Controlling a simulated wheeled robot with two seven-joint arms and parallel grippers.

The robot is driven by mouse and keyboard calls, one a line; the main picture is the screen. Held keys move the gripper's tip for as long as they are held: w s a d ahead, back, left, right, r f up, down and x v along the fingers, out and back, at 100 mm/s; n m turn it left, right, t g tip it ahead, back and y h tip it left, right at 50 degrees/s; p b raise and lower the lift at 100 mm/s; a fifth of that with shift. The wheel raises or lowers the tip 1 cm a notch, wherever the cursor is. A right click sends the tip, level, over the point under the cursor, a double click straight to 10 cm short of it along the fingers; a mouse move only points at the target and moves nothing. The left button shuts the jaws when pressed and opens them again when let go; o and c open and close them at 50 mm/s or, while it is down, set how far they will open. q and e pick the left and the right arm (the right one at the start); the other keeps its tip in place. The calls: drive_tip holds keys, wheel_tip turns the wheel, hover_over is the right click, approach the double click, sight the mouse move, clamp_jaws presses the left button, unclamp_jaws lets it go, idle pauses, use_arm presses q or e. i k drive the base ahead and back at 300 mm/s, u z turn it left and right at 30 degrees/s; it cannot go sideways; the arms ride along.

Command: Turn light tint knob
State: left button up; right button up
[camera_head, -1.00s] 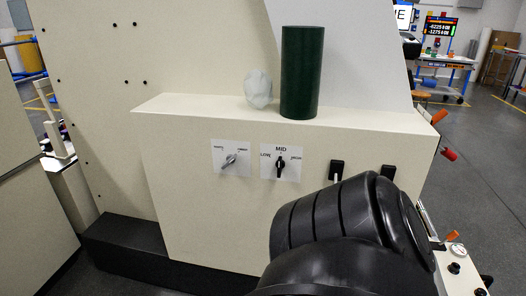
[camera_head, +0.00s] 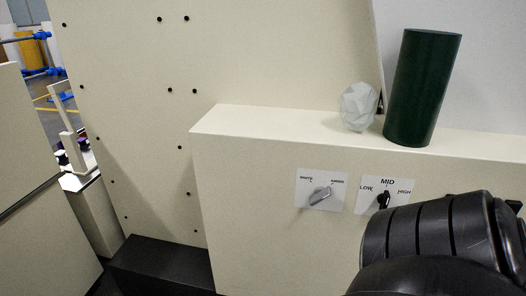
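The light tint knob (camera_head: 320,196) is a grey lever-shaped knob on a white label plate (camera_head: 305,203) on the front of the cream cabinet. The plate's small words look like "WHITE" at left and "AMBER" at right. The knob's lever is tilted, with one end toward the upper right. A black knob (camera_head: 384,201) sits to its right on a plate marked LOW, MID, HIGH. A black, ribbed link of my own arm fills the lower right. Neither gripper shows, and nothing of mine touches the tint knob.
A dark green cylinder (camera_head: 421,88) and a pale faceted lump (camera_head: 358,107) stand on the cabinet ledge (camera_head: 260,122). A black base block (camera_head: 165,268) juts out at the lower left. The space before the tint knob is clear.

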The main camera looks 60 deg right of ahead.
sight(321, 193)
drive_tip(key=i, duration=1.25)
drive_tip(key=z, duration=2.35)
